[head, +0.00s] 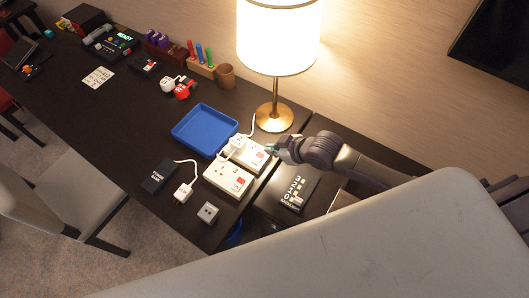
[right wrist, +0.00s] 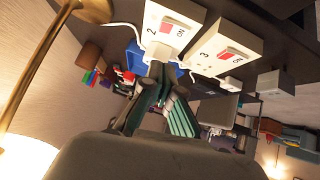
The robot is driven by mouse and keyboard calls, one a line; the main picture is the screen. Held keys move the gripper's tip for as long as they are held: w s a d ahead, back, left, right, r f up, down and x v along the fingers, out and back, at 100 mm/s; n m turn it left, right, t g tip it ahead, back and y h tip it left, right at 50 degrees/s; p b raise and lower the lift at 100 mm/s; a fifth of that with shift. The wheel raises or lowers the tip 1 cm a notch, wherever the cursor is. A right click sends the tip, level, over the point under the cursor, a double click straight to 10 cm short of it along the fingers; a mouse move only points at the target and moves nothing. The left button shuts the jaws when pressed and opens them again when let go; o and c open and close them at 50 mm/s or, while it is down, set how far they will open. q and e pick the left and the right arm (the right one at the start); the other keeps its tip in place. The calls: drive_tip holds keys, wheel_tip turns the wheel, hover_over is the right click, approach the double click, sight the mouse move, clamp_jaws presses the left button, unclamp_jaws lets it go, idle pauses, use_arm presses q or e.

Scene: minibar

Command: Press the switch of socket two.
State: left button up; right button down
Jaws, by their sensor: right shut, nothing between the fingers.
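Socket two (right wrist: 158,41) is a white block marked 2, with a red switch (right wrist: 173,27) beside the word ON. A white plug sits on it (head: 236,144). In the head view socket two (head: 255,160) lies on the dark table, partly behind the plug. My right gripper (head: 271,148) is at its right edge, shut and empty. In the right wrist view its fingertips (right wrist: 158,72) show close to the socket's plug end; I cannot tell if they touch. The red switch is uncovered there. My left gripper is not in view.
Socket three (head: 226,179), with its own red switch, lies just in front of socket two. A blue tray (head: 205,130) is to the left, and a lamp (head: 275,118) stands behind. A black numbered box (head: 298,190) lies to the right. A black adapter (head: 160,176) lies front left.

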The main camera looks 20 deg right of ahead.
sight(260, 155)
drive_tip(key=x, duration=0.4)
drive_tip(key=shift+a+r, duration=0.1)
drive_tip(key=f, duration=0.3)
drive_tip(key=shift+w+f+p, duration=0.3)
drive_tip(key=shift+w+p, duration=0.1)
drive_tip(key=shift+f, duration=0.55)
drive_tip(key=shift+f+b, duration=0.3)
drive_tip(key=shift+f, duration=0.05)
drive_tip(key=shift+r, duration=0.15)
drive_tip(key=shift+s, duration=0.1)
